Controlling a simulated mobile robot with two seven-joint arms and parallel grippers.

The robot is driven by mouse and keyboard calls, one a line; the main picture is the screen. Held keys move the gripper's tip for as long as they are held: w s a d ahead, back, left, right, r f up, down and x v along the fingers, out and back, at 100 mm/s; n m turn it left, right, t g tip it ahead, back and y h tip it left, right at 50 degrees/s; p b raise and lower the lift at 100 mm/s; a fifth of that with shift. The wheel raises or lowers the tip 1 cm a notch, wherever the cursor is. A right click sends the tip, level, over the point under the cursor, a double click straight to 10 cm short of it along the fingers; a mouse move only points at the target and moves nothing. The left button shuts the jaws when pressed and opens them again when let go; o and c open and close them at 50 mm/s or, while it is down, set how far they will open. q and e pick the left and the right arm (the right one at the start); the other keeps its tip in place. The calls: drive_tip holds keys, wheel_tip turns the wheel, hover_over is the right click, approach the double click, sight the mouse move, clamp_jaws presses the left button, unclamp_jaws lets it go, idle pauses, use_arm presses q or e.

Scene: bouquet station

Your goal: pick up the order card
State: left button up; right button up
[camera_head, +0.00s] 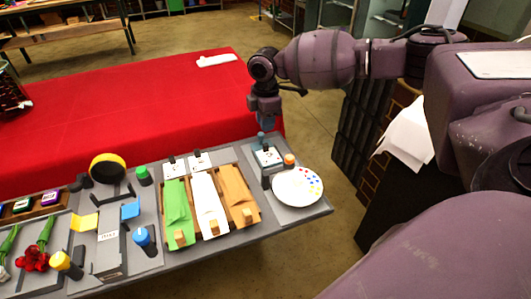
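Several small white cards lie on the grey station. One white card (268,156) with a dark mark is at the right, beside the round plate; two more cards (175,168) and (200,161) lie behind the wrapping sheets. I cannot tell from their print which is the order card. My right gripper (266,124) points down above the far edge of the station, close over the right card. A small bluish part shows at its tip. The fingers are too small to tell whether they are open or shut. My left gripper is out of view.
Green, white and tan wrapping sheets (209,205) lie mid-station. A white plate with coloured dots (298,187) and an orange-topped cylinder (289,160) stand near the right card. Red flowers (33,259) and a yellow tape roll (108,166) are left. The red table (110,110) behind is mostly clear.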

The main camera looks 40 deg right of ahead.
sight(266, 144)
wheel_tip(266, 144, down, 9)
drive_tip(key=shift+w+d+r+b, duration=0.1)
drive_tip(key=shift+b, duration=0.5)
clamp_jaws()
